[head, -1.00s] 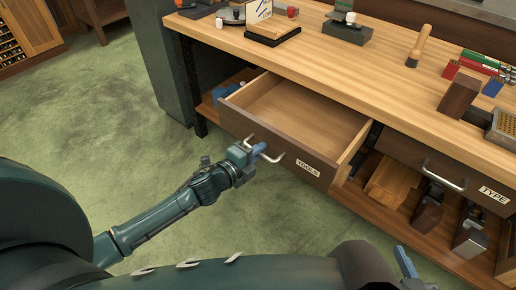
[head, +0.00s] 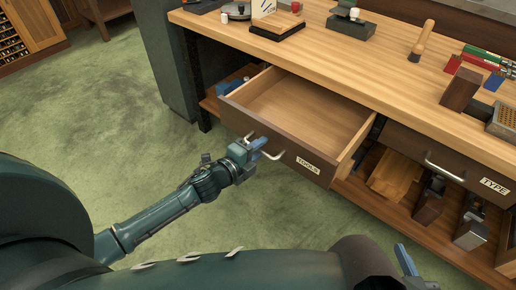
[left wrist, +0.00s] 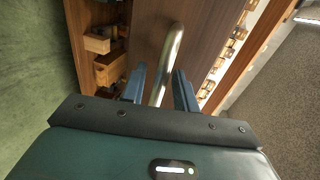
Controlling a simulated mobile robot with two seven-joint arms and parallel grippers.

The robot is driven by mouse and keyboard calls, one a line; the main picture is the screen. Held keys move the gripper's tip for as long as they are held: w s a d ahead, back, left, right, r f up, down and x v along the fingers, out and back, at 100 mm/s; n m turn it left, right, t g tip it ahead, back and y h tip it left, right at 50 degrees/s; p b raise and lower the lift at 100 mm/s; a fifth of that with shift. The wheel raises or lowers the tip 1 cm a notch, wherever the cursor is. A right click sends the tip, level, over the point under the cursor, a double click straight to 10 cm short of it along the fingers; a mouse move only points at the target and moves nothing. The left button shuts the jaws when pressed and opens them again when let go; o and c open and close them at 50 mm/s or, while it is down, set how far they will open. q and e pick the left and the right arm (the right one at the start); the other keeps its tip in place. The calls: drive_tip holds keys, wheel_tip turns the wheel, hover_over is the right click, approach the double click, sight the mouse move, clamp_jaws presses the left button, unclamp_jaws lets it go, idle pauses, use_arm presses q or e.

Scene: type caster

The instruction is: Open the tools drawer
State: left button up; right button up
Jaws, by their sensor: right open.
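The tools drawer (head: 308,136), brown-fronted with a "TOOLS" label, stands pulled out from the bench, and its visible inside looks empty. My left gripper (head: 261,147) is at the drawer's metal handle (head: 272,156). In the left wrist view the handle (left wrist: 172,58) runs between the two blue fingers of the left gripper (left wrist: 161,88), which are apart with gaps beside the bar. My right gripper (head: 406,262) is only partly in view at the bottom right, away from the drawer; one blue finger shows.
A closed drawer labelled "TYPE" (head: 447,166) is to the right, above a lower shelf with wooden blocks. The bench top (head: 350,75) holds a mallet (head: 421,42), a dark block (head: 460,90) and other tools. Green floor (head: 120,110) is clear at the left.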

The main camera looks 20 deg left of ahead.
use_arm(q)
drive_tip(key=shift+s, duration=0.1)
drive_tip(key=shift+s+a+r, duration=0.1)
drive_tip(key=shift+s, duration=0.15)
drive_tip(key=p+v, duration=0.1)
drive_tip(key=v, duration=1.1)
drive_tip(key=shift+s, duration=0.2)
